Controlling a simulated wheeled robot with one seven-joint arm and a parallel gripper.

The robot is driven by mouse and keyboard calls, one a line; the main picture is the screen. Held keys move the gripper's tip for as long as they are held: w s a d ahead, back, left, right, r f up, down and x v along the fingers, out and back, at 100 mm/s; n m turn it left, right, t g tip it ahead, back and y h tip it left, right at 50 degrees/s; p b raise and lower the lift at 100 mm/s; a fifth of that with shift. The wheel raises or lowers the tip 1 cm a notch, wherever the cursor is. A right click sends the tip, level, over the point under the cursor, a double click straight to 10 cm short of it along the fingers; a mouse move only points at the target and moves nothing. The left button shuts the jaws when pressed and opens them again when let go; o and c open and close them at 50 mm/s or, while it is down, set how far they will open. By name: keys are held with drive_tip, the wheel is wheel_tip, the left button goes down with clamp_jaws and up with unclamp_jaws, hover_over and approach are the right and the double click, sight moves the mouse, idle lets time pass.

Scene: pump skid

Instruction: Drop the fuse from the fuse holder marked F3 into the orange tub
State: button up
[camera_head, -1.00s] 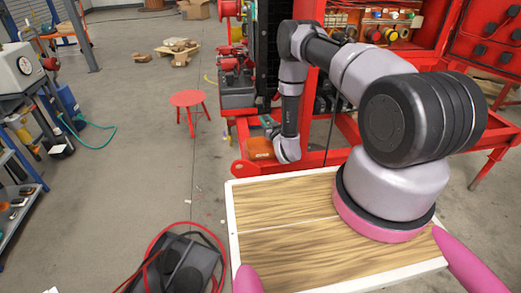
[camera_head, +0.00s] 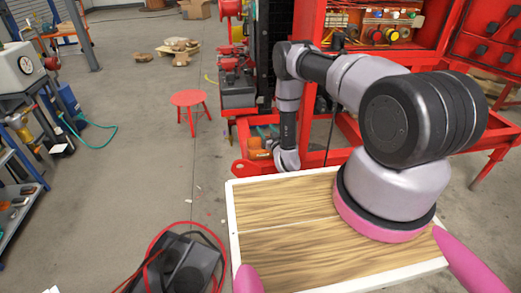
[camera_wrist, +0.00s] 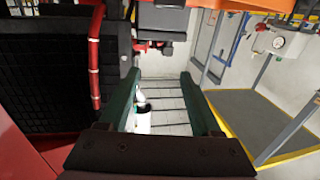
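The orange tub (camera_head: 257,152) stands low beside the red frame in the head view, partly hidden by my arm. My gripper is near it, its fingers hard to make out there. In the wrist view my gripper (camera_wrist: 164,100) has its two dark green fingers well apart. A small white, rounded thing (camera_wrist: 142,117) shows between them, close to the left finger. I cannot tell whether it is the fuse or something farther off. The F3 fuse holder and its marking cannot be made out.
The red skid frame (camera_head: 345,128) runs close behind my arm. A red stool (camera_head: 188,98) stands on the open floor to the left. A black machine with red hose (camera_head: 185,265) lies at the front left. A black ribbed panel (camera_wrist: 50,85) fills the wrist view's left side.

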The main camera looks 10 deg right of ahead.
drive_tip(key=s+d, duration=0.2)
drive_tip(key=s, duration=0.8)
drive_tip(key=shift+s, duration=0.35)
